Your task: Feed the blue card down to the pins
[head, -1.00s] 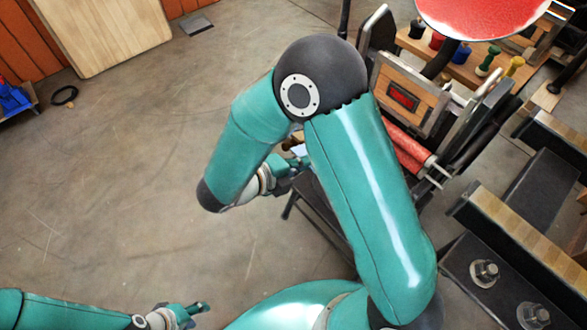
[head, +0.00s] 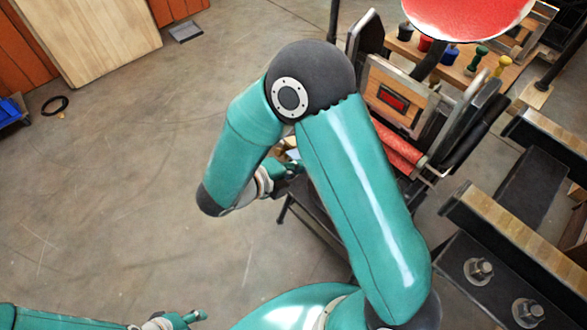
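The hand press stands at upper right, with red rollers (head: 398,148) and a wooden frame (head: 412,98) holding a red rectangle. I cannot make out a blue card or the pins; my bent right arm hides part of the press's near side. My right gripper (head: 290,172) is at the end of that arm, beside the press's left side. It is small and partly behind the arm, so its fingers and anything in them are unclear. My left gripper (head: 195,317) is at the bottom left edge, far from the press, with nothing visible in it.
A red round ink disc (head: 468,14) stands over the press. Several coloured spools (head: 449,54) sit on a wooden shelf behind it. Dark beams with bolts (head: 479,270) fill the right side. A pale wooden board (head: 92,35) leans at upper left. The floor at left is mostly clear.

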